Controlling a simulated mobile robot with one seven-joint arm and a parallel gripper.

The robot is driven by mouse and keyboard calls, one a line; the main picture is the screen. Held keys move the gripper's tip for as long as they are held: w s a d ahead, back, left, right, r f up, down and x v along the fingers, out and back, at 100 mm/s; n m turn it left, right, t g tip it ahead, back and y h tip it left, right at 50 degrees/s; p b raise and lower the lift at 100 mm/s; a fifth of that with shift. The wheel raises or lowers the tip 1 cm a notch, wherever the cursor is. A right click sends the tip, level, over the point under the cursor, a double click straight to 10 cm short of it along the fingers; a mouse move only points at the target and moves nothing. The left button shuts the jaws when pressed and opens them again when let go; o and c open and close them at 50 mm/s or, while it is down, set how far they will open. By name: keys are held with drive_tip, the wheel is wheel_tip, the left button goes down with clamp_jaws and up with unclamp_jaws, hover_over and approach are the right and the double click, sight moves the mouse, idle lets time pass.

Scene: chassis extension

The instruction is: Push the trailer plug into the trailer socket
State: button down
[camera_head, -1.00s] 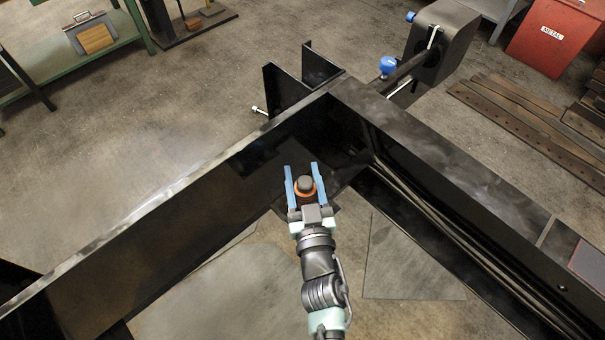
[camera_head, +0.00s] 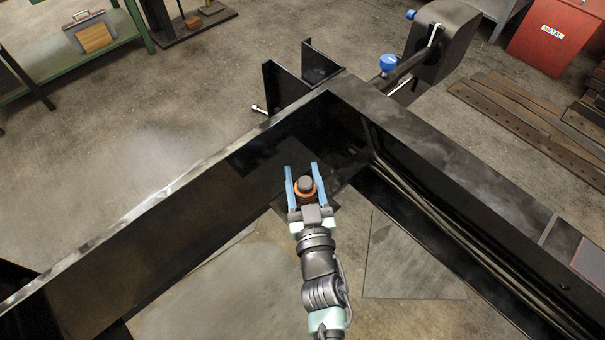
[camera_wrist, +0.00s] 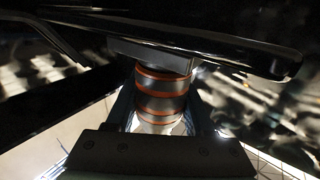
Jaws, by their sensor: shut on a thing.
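The trailer plug (camera_head: 305,185) is a dark cylinder with an orange ring, held between the blue fingers of my gripper (camera_head: 302,172). My gripper is shut on it, in the inner corner of the black chassis frame. In the wrist view the plug (camera_wrist: 163,97) shows several orange rings, with my dark fingers on either side. Its far end meets or lies just in front of a dark grey rectangular block (camera_wrist: 150,55), which may be the trailer socket. I cannot tell whether they touch or how deep the plug sits. The socket opening is hidden.
Black chassis beams (camera_head: 150,215) run close on the left and right (camera_head: 450,170) of my gripper. Cables lie along the right beam's inner side. A bolt (camera_head: 258,109) sticks out beyond the left beam. A red metal bin (camera_head: 556,38) stands far off.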

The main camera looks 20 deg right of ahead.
drive_tip(key=shift+f, duration=0.15)
drive_tip(key=shift+c, duration=1)
unclamp_jaws()
drive_tip(key=shift+s, duration=0.15)
drive_tip(key=shift+s+a, duration=0.1)
drive_tip(key=shift+s, duration=0.25)
drive_tip(key=v, duration=1.2)
drive_tip(key=shift+b, duration=0.45)
